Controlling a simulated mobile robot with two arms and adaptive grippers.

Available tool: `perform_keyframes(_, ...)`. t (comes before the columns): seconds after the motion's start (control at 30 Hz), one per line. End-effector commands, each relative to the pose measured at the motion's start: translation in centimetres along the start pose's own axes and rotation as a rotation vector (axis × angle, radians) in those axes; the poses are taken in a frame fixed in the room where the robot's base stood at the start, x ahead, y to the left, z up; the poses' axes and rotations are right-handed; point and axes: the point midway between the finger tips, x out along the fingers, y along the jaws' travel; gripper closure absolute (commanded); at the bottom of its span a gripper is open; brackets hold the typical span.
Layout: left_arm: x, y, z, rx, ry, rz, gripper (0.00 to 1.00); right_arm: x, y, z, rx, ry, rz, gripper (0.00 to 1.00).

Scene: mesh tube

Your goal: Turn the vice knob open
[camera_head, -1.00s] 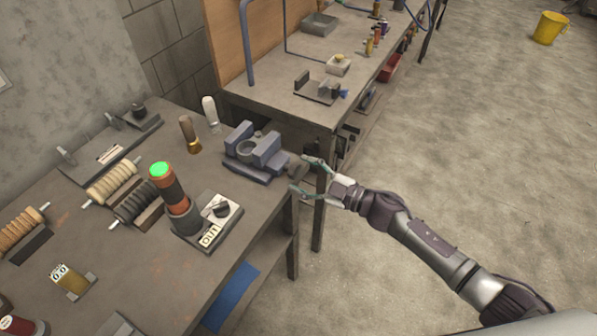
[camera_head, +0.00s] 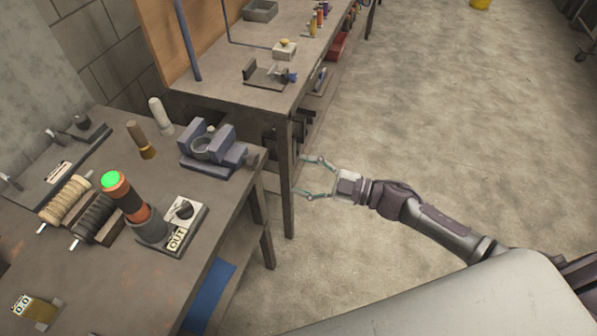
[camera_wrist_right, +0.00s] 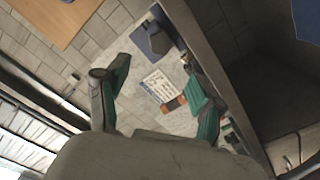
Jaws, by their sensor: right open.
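The blue-grey vice (camera_head: 206,165) stands on the near workbench (camera_head: 128,268) close to its right edge, with a round grey cup-like piece between its jaws. Its dark knob (camera_head: 252,158) is at the right end, by the bench edge. My right gripper (camera_head: 302,178) is open and empty, to the right of the knob and apart from it, in front of the far bench's leg. In the right wrist view my gripper's teal fingers (camera_wrist_right: 160,78) are spread with nothing held between them. I cannot make out the knob there. My left gripper is not in view.
A green-topped cylinder (camera_head: 125,200) and a block labelled OUT (camera_head: 182,225) stand left of the vice. Two upright handles (camera_head: 141,140) are behind them. The far bench (camera_head: 235,95) adjoins beyond. Open floor (camera_head: 420,110) lies to the right.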

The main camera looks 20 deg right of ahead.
Motion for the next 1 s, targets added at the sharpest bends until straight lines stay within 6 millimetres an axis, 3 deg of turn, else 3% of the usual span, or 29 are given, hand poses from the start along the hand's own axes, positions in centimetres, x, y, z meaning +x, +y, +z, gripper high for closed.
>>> perform_keyframes(0.3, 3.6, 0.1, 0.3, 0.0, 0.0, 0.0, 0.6, -0.7, -0.3, 0.6, 0.376, 0.005, 0.0, 0.33)
perform_keyframes(0.53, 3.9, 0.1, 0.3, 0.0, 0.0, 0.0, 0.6, -0.4, 0.1, 0.2, 0.508, 0.002, 0.001, 0.33)
perform_keyframes(0.67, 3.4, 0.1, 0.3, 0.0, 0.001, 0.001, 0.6, 1.4, 0.2, 0.1, 0.51, 0.003, 0.002, 0.33)
perform_keyframes(1.0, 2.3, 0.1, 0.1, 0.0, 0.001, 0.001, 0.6, 8.6, 0.2, 0.0, 0.509, 0.004, 0.002, 0.33)
